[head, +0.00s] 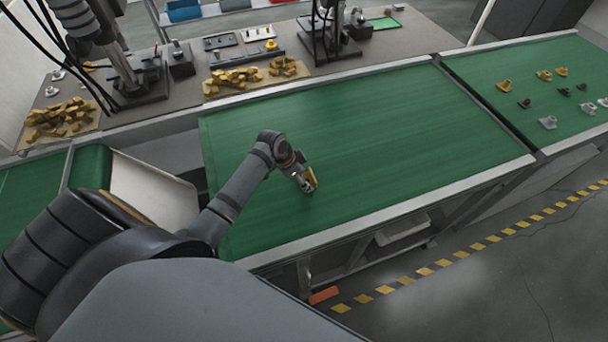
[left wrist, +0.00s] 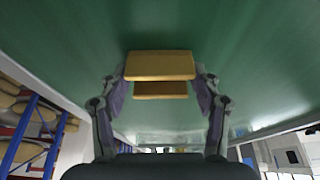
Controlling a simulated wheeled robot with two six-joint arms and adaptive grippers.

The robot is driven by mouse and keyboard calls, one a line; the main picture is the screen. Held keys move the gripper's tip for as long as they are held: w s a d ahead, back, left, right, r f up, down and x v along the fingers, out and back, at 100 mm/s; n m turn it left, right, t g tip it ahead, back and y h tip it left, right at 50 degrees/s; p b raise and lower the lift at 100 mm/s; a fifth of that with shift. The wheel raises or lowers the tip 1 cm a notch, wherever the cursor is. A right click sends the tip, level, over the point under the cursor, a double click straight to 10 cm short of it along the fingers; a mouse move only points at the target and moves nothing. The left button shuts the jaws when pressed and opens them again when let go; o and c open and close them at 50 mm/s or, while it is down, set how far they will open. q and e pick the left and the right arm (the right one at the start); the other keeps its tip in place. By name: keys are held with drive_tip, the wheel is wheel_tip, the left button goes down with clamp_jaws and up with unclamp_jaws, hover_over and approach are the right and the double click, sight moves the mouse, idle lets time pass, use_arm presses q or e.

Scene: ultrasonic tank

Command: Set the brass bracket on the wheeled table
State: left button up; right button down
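The brass bracket (head: 311,180) is at the fingertips of my left gripper (head: 306,183), over the middle of the green belt (head: 400,130). In the left wrist view the bracket (left wrist: 160,66) shows as two brass plates, one behind the other. The fingers of the left gripper (left wrist: 161,88) close on it from both sides. I cannot tell whether the bracket touches the belt or is just above it. My right gripper is in neither view. I cannot make out a wheeled table for certain in either view.
Several brass and grey brackets (head: 545,75) lie on the right green section. Heaps of brass parts (head: 62,118) and presses (head: 335,40) stand on the grey bench behind. A metal rail (head: 400,207) edges the belt. The belt around the gripper is clear.

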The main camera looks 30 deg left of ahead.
use_arm(q)
drive_tip(key=shift+o, duration=1.2)
drive_tip(key=shift+s, duration=0.45)
drive_tip(key=shift+o, duration=1)
drive_tip(key=shift+s+a+r, duration=0.1)
drive_tip(key=shift+s+r, duration=0.1)
drive_tip(key=shift+s, duration=0.15)
drive_tip(key=shift+w, duration=0.25)
drive_tip(key=b+v, duration=0.1)
drive_tip(key=v, duration=0.3)
drive_tip(key=shift+a+b, duration=0.1)
drive_tip(key=shift+b, duration=0.25)
drive_tip(key=b+v, duration=0.1)
drive_tip(key=v, duration=0.7)
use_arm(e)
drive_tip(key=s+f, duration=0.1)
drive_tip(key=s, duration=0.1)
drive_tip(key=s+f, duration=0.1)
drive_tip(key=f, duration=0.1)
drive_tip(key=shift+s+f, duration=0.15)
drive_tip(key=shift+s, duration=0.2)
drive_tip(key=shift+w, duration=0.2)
